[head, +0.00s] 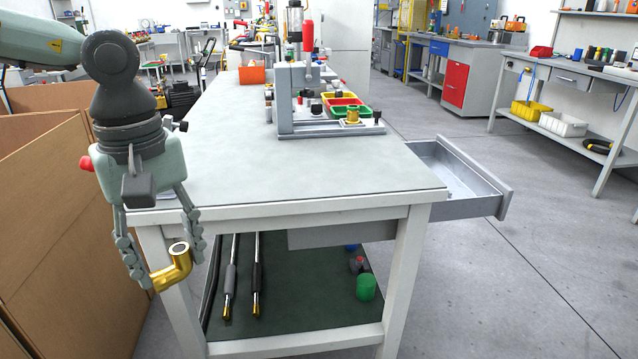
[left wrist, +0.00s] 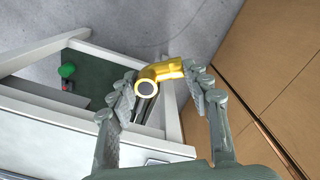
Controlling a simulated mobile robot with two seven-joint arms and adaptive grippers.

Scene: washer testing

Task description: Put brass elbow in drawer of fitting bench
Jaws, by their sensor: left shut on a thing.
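The brass elbow (head: 173,268) is a shiny gold bent pipe piece. My left gripper (head: 166,272) is shut on it, in front of the near left corner of the fitting bench (head: 300,180) and below its top. In the left wrist view the brass elbow (left wrist: 160,75) sits between the two fingers of the left gripper (left wrist: 163,90), with one round open end facing the camera. The drawer (head: 455,178) of the bench stands pulled out on the right side, and the part of its inside that shows is empty. My right gripper is not in view.
A cardboard-brown panel box (head: 60,200) stands close on the left. The bench top is clear at the near end; a test fixture (head: 330,125) and coloured bins (head: 345,105) stand farther back. The lower shelf (head: 300,300) holds two rods and a green cup (head: 366,287).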

